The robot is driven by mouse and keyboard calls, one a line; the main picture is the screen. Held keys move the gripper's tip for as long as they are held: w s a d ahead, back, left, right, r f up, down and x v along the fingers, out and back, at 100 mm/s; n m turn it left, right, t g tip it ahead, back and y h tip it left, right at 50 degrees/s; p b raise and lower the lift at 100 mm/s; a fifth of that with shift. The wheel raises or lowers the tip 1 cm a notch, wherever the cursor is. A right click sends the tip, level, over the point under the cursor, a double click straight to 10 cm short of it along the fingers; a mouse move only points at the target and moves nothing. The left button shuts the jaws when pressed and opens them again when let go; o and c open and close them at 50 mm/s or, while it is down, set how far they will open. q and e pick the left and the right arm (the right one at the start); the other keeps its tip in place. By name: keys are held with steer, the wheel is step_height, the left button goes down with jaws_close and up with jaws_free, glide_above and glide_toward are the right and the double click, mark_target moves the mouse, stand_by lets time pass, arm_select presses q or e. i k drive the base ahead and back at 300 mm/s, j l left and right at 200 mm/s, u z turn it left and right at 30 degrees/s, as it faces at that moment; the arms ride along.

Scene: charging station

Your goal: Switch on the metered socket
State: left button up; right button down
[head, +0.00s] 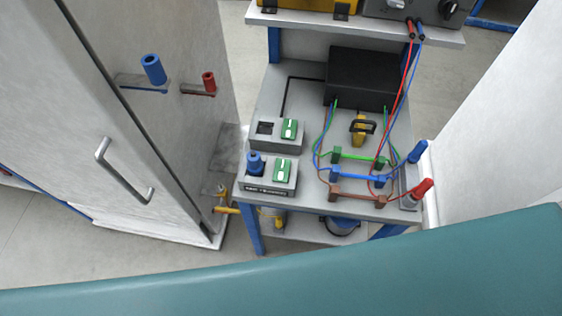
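Two grey socket boxes stand on the left of the bench top in the head view. The front box (268,184) has a dark strip with small pale characters on its front face, which looks like the meter. A blue plug (255,163) stands upright in its left side. A green rotary switch (282,170) with a white handle is on its right side. The rear box (276,145) has an empty dark socket (265,128) and a similar green switch (289,129). The switch positions are too small to read surely. Neither gripper is in view.
A black box (360,80), a yellow-and-black switch (361,128) and coloured wires occupy the bench's right. Blue (417,151) and red (420,191) handles stand at its right edge. A grey cabinet (150,120) stands left, a pale panel (500,120) right. A shelf (355,30) overhangs the back.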

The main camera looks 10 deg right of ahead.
mark_target(282, 167)
steer(key=k+l, duration=0.15)
steer(key=l, duration=0.2)
steer(key=k+l, duration=0.15)
steer(key=l, duration=0.2)
steer(key=k+l, duration=0.1)
steer(key=l, duration=0.3)
